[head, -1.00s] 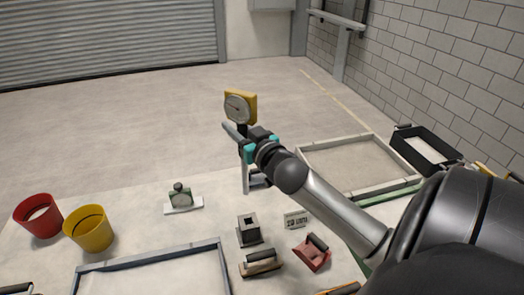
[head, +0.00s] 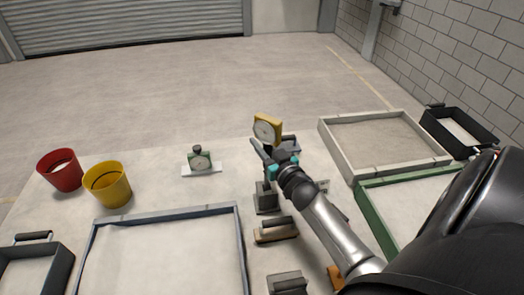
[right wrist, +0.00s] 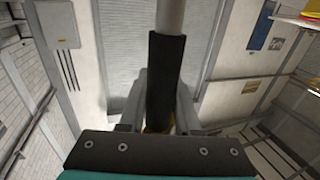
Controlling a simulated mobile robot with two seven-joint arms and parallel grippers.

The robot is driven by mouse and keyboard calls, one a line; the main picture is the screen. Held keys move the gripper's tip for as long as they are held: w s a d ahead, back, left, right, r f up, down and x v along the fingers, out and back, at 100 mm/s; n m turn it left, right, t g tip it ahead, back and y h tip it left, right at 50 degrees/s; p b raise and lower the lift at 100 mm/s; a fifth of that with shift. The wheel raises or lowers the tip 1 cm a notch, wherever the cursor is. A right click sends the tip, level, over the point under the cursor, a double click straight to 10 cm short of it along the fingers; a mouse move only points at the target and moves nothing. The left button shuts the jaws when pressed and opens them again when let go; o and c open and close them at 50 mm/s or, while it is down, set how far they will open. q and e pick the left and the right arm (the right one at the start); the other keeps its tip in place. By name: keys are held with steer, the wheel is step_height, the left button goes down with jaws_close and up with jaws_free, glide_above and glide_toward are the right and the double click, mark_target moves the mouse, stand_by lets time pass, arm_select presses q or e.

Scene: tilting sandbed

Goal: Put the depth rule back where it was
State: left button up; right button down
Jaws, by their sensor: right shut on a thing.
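The depth rule (head: 267,129) has a yellow head with a round dial, a dark grip and a grey rod. My right gripper (head: 268,158) is shut on it and holds it roughly upright, dial up. In the right wrist view, which looks upside down, the dark grip (right wrist: 165,85) sits between my fingers and the grey rod runs to the upper edge. A small grey block (head: 265,197), with a square slot in its top a second ago, stands just below my gripper. My gripper hides the rod in the head view, so I cannot tell whether its end is in the slot. My left gripper is out of view.
A wood-based float (head: 275,231) lies in front of the block. A blue-grey frame (head: 165,214), pale tray (head: 340,150), green frame (head: 375,215) and black tray (head: 455,137) surround it.

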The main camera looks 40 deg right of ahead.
steer(key=shift+f, duration=0.85)
steer(key=shift+f, duration=0.15)
steer(key=c, duration=0.6)
jaws_free()
steer(key=s+a, duration=0.2)
steer(key=s, duration=0.9)
steer(key=shift+s+a, duration=0.15)
steer(key=shift+s, duration=0.25)
